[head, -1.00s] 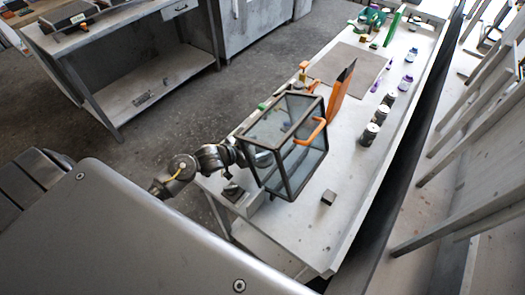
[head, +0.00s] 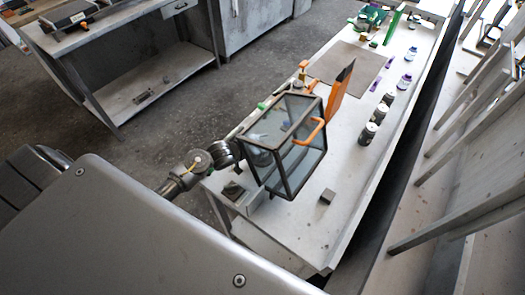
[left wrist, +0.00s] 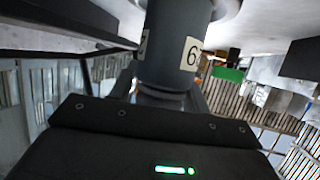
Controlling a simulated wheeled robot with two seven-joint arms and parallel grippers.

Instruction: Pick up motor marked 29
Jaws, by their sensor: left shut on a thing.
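In the left wrist view my left gripper (left wrist: 165,98) is shut on a dark grey cylindrical motor (left wrist: 172,50). The motor has a pale label (left wrist: 190,54) that seems to start with a 6; it may be upside down, and its number is not fully readable. In the head view my left arm (head: 198,162) reaches in from the left, and its gripper is hidden or unclear behind the glass case (head: 267,179). Several dark cylinders, likely motors (head: 368,134), stand in a row on the white bench (head: 300,235). Their marks are too small to read. My right gripper is not in view.
The glass case has dark edges and an orange handle. An orange upright piece (head: 338,97) stands behind it. A small dark block (head: 327,196) lies on the bench in front. A brown mat (head: 350,65) and green parts are farther back. The bench's near end is mostly clear.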

